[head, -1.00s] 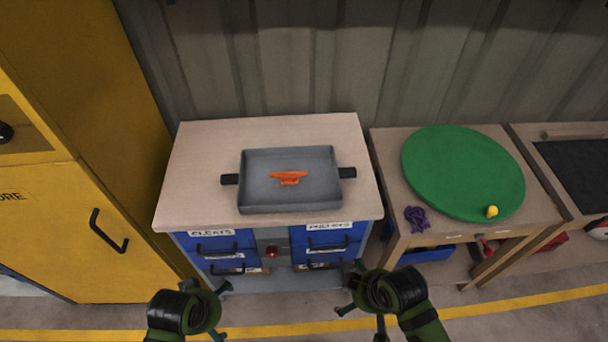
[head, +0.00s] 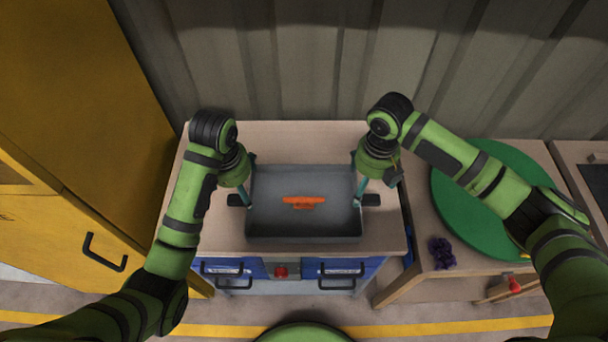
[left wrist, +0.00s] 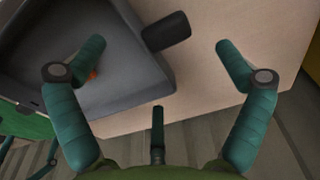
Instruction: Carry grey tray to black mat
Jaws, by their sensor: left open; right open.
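The grey tray (head: 305,225) sits on the light worktop, with an orange cleat (head: 303,203) inside it. It has a black handle on each side; the left one also shows in the left wrist view (left wrist: 167,32). My left gripper (head: 246,180) is open at the tray's left side. In the left wrist view the handle lies between its spread fingers (left wrist: 160,52), not gripped. My right gripper (head: 363,180) is open at the tray's right side, near the right handle (head: 371,200). The black mat (head: 596,184) shows only partly at the far right edge.
A green round board (head: 450,205) lies on the wooden bench to the right, partly behind my right arm. A purple bundle (head: 441,253) lies beside it. A yellow cabinet (head: 80,150) stands at the left. A corrugated wall (head: 290,60) is behind the worktop (head: 300,142).

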